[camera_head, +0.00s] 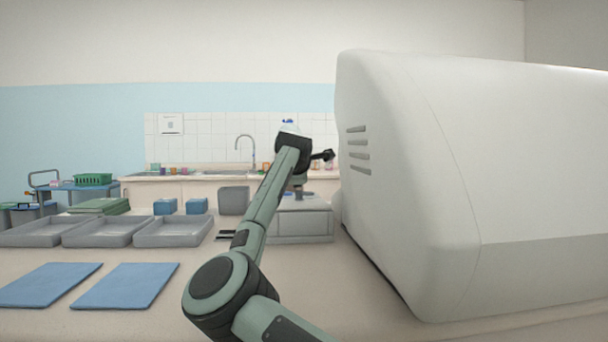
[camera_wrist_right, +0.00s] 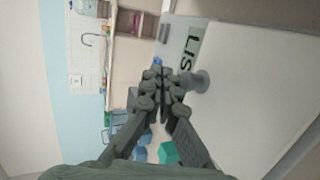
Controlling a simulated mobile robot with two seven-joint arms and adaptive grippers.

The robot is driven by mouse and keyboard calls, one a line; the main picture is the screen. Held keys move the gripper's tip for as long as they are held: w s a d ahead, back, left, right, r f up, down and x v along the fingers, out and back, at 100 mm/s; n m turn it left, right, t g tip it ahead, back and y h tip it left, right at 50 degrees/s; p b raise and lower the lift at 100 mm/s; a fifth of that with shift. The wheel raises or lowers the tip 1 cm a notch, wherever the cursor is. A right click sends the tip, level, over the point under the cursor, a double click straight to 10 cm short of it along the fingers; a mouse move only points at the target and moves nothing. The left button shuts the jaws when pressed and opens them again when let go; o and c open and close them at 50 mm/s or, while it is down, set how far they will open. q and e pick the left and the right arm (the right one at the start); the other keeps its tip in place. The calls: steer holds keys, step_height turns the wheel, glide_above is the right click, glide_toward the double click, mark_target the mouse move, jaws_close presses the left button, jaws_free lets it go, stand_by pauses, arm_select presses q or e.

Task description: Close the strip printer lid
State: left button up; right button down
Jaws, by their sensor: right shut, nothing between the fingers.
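A low grey box-shaped unit (camera_head: 303,228) stands on the bench beyond my right arm; I take it as the strip printer. My forearm hides its left part, and I cannot tell how far its lid is open. My right gripper (camera_head: 328,155) is above it, pointing right. In the right wrist view, the gripper (camera_wrist_right: 160,72) is shut and empty. A round grey knob (camera_wrist_right: 201,82) is beside the fingertips, on a pale panel (camera_wrist_right: 245,95) with a grey strip of dark lettering. I cannot tell whether fingers and knob touch. My left gripper is out of view.
A large white machine (camera_head: 430,180) fills the right side. Grey trays (camera_head: 110,232) and two blue mats (camera_head: 125,287) lie on the bench at left. Blue boxes (camera_head: 196,206) stand behind them. A sink counter (camera_head: 150,190) is at the back. The front bench strip beside the mats is clear.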

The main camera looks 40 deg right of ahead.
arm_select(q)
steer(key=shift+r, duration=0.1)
arm_select(e)
steer(key=shift+r, duration=0.1)
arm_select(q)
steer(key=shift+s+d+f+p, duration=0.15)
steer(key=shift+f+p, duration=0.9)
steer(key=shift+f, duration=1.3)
arm_select(e)
step_height(320, 180, up, 14)
steer(key=a, duration=0.1)
steer(key=shift+w+a, duration=0.2)
steer(key=shift+w, duration=0.15)
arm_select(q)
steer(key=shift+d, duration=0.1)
arm_select(e)
steer(key=shift+d+f, duration=0.1)
steer(key=shift+f, duration=0.15)
